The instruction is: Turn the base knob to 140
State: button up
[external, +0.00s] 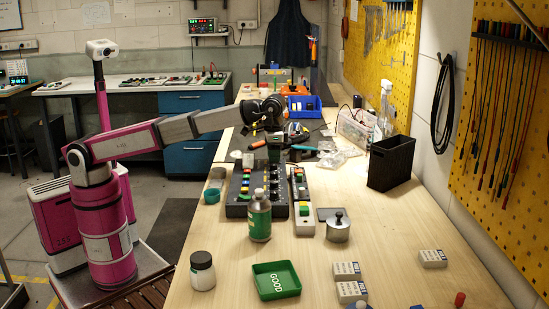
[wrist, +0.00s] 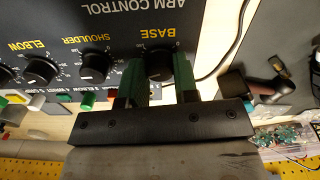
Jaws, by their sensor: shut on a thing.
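The base knob (wrist: 158,64) is a black knob under the yellow word BASE on a dark control panel (wrist: 60,18) marked ARM CONTROL, upside down in the wrist view. My gripper (wrist: 157,77) has its green fingers on either side of the knob and is shut on it. The knob's pointer and exact setting are too small to read. In the external view the panel (external: 236,211) lies on the wooden bench, with my gripper (external: 273,152) low over its far end.
The shoulder knob (wrist: 95,67) and elbow knob (wrist: 40,70) sit beside the base knob. A green bottle (external: 260,218) stands at the panel's near end. A green tray (external: 276,280), white jar (external: 202,272) and black bin (external: 390,163) stand on the bench.

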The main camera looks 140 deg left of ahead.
jog(key=shift+m, duration=0.3)
jog(key=o, duration=0.9)
jog(key=shift+o, duration=0.2)
jog(key=n, duration=0.5)
jog(key=shift+n, duration=0.4)
notch_tip(320, 180, up, 11)
jog(key=w+d+f+m, duration=0.1)
jog(key=w+d, duration=0.1)
jog(key=d, duration=0.2)
jog(key=w+d+f+m, duration=0.1)
jog(key=w+d+f, duration=0.1)
jog(key=d, duration=0.3)
jog(key=w+d+f+m+t, duration=0.1)
jog(key=w+d, duration=0.3)
jog(key=d, duration=0.1)
jog(key=shift+d+f, duration=0.1)
jog(key=shift+f, duration=0.25)
jog(key=w+d+f+m, duration=0.1)
jog(key=d, duration=0.4)
jog(key=w+d+f+m+t, duration=0.1)
jog(key=w+d, duration=0.1)
jog(key=d, duration=0.3)
jog(key=w+d+f+m, duration=0.1)
jog(key=d+f, duration=0.1)
jog(key=d, duration=0.4)
jog(key=shift+w+m+t, duration=0.3)
jog(key=shift+w+m, duration=0.1)
